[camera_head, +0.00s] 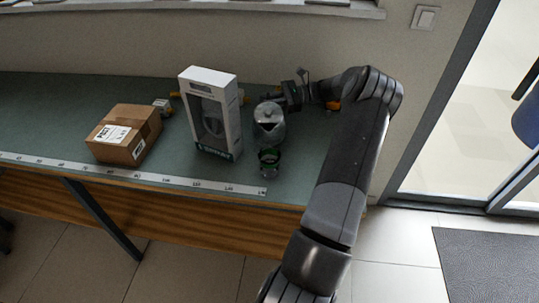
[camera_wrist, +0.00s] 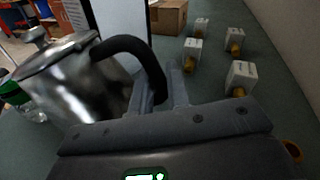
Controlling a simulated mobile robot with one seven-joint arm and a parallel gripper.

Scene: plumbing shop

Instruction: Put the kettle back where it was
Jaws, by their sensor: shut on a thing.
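The kettle (camera_head: 268,124) is a shiny metal pot with a lid knob and a black handle, at the right part of the bench. In the wrist view the kettle (camera_wrist: 85,88) fills the left side, its black handle curving to my fingers. My gripper (camera_wrist: 168,92) is shut on the handle; in the head view my gripper (camera_head: 283,99) reaches the kettle from the right and behind. I cannot tell whether the kettle's base touches the bench.
On the green bench (camera_head: 50,110), a green-banded glass (camera_head: 269,163) stands close in front of the kettle. A tall white box (camera_head: 211,115) stands just left of it, with a cardboard carton (camera_head: 124,134) farther left. Several small white boxes with brass fittings (camera_wrist: 240,77) stand behind.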

